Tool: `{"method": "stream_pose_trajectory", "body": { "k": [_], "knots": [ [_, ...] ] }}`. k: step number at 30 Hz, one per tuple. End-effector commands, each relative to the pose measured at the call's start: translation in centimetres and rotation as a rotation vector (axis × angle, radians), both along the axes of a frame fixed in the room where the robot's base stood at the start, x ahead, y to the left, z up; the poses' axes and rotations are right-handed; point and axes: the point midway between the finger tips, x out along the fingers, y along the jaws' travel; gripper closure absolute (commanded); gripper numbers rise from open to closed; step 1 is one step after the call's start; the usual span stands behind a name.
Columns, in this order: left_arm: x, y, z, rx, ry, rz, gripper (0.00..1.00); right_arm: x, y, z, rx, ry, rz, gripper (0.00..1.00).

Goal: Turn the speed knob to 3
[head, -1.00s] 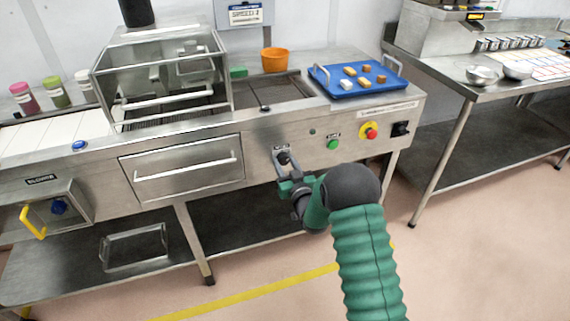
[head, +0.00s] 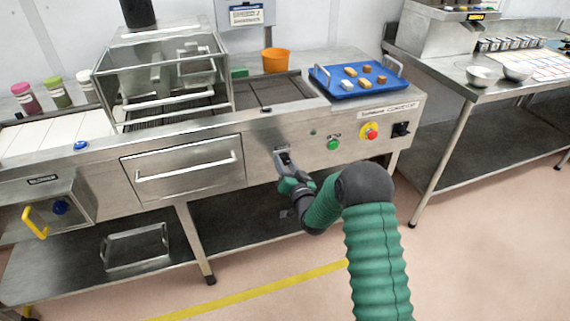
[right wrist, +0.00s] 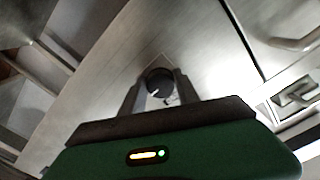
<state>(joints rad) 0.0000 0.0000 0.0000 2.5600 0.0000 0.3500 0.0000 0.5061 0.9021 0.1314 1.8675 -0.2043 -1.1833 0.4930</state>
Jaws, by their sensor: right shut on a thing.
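The speed knob (right wrist: 159,84) is a round black knob with a white pointer mark on the front panel of the steel machine. In the right wrist view it sits between the two fingers of my right gripper (right wrist: 158,92), which is shut on it. In the head view my right gripper (head: 285,162) is at the panel, and its fingers largely hide the knob. The numbers around the knob are not readable. A display (head: 246,14) hangs behind the machine; its text is too small to read now. My left gripper is not in view.
Right of the knob are a green button (head: 333,144), a red stop button on yellow (head: 370,132) and a black switch (head: 400,130). A drawer (head: 184,172) is to the left. A blue tray (head: 330,92) with several pieces and an orange cup (head: 275,60) stand on top.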

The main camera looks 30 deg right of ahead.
Motion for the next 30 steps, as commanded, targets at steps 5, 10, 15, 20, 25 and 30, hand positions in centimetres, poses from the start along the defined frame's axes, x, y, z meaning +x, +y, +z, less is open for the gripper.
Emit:
{"method": "stream_pose_trajectory", "body": {
  "k": [5, 10, 15, 20, 25, 30],
  "knots": [
    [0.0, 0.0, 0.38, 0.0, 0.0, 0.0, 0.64, -0.1, -0.3, 0.09, 0.158, -0.038, -0.006, 1.0],
    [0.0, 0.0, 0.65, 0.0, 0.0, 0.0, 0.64, -0.09, -0.29, 0.14, 0.295, -0.072, -0.007, 1.0],
    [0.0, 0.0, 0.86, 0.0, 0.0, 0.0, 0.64, -0.11, -0.31, 0.11, 0.403, -0.098, -0.008, 1.0],
    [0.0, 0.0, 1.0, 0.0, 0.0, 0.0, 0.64, -0.1, -0.31, 0.08, 0.472, -0.114, -0.009, 1.0],
    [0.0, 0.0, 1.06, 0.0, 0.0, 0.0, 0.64, -0.12, -0.35, 0.06, 0.513, -0.125, -0.009, 1.0],
    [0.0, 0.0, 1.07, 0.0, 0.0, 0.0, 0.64, -0.14, -0.37, 0.04, 0.528, -0.128, -0.01, 1.0]
  ]
}}
